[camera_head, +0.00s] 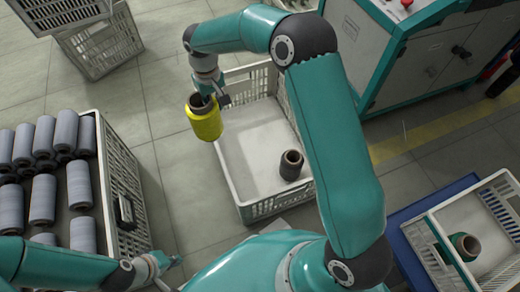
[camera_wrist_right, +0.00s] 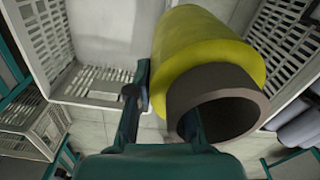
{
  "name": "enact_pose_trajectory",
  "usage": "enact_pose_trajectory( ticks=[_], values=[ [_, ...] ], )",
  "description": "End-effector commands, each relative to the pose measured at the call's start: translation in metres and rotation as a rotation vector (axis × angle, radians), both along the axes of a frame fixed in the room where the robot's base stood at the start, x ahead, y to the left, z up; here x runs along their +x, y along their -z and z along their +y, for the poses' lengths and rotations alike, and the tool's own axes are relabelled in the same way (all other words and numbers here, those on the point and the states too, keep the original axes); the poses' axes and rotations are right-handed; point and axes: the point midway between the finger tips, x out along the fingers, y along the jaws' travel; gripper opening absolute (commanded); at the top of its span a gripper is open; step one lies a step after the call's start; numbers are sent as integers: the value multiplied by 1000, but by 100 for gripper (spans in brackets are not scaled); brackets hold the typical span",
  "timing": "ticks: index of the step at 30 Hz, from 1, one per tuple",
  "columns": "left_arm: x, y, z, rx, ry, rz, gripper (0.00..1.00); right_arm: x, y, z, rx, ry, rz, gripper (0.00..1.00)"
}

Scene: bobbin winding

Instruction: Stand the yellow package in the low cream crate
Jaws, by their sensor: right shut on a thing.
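The yellow package (camera_head: 205,120) is a yarn cylinder on a brown tube. My right gripper (camera_head: 214,97) is shut on its wall at the tube end. In the right wrist view, one finger of the gripper (camera_wrist_right: 168,105) is inside the tube and the other is outside the yellow yarn (camera_wrist_right: 200,45). The package hangs slightly tilted at the left side of the low cream crate (camera_head: 243,150), seemingly above its rim.
A crate (camera_head: 125,190) full of grey packages (camera_head: 42,200) stands at the left. Another pale crate (camera_head: 480,215) at the right, on a blue base (camera_head: 402,225), holds a green package (camera_head: 464,246). A teal and grey machine (camera_head: 385,55) stands behind. The cream crate's middle is clear.

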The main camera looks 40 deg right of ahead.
Motion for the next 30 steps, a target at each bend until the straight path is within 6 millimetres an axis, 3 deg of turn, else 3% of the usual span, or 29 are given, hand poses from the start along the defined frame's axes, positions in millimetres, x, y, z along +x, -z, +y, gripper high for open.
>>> enact_pose_trajectory(
  ticks=[8,14,22,30],
  values=[
    [0,-1,0,0,0,0,0,1,3,1,0,-32,1,0],
    [0,-3,0,0,0,0,0,-7,27,-13,1,-256,6,0],
    [0,-9,0,0,0,0,0,-35,87,-44,7,-908,8,0],
    [0,-13,0,0,0,0,0,-73,137,-57,9,-1570,6,0]
  ],
)
